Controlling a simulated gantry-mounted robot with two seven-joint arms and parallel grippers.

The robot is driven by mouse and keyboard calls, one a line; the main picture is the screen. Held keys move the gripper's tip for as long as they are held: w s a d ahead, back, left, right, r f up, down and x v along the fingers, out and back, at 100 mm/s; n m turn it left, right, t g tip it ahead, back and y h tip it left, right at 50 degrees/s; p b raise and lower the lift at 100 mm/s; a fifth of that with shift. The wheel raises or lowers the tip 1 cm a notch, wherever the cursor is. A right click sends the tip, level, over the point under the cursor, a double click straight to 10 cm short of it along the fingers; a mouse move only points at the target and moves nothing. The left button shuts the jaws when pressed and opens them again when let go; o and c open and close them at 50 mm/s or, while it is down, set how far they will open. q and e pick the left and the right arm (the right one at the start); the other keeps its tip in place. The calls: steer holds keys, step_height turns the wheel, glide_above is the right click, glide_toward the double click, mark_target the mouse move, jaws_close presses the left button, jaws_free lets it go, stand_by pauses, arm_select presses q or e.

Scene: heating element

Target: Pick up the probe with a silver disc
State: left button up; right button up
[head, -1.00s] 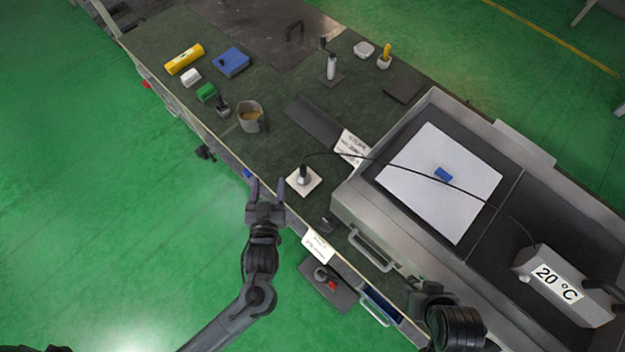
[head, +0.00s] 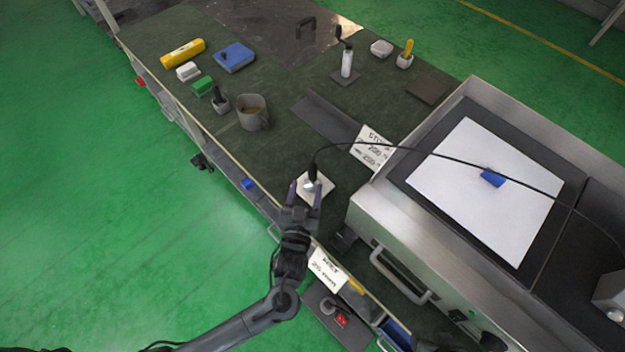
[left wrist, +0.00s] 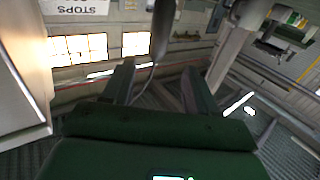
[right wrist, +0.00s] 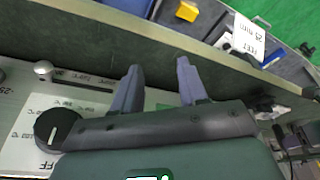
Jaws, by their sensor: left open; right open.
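The probe (head: 311,177) stands upright on a small white square plate (head: 326,192) near the bench's front edge. It has a dark handle, a shiny silver foot and a black cable rising from its top. My left gripper (head: 306,196) is open, its fingers pointing at the probe from the front edge side; the head view does not settle whether the probe is between them. In the left wrist view the open fingers (left wrist: 160,82) have a dark, slender upright piece, apparently the probe's handle or cable, beyond them. My right gripper (right wrist: 160,76) is open and empty near a control panel with a knob.
The cable arches over the steel heating unit (head: 395,205) and its white sheet (head: 490,200) with a blue piece (head: 492,178). A mug (head: 252,117), a label card (head: 372,148) and a standing tool (head: 346,62) are on the bench. An open drawer is below the front edge.

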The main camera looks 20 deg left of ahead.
mark_target(312, 171)
arm_select(q)
steer(key=x, duration=0.3)
steer(key=shift+b, duration=0.3)
steer(key=shift+w, duration=0.35)
steer(key=b+x, duration=0.2)
steer(key=x, duration=0.2)
steer(key=shift+w+d+f, duration=0.1)
steer(key=shift+d+f, duration=0.05)
steer(key=shift+d, duration=0.05)
steer(key=shift+w+a+b, duration=0.1)
steer(key=shift+w+b, duration=0.2)
steer(key=shift+s, duration=0.1)
jaws_close()
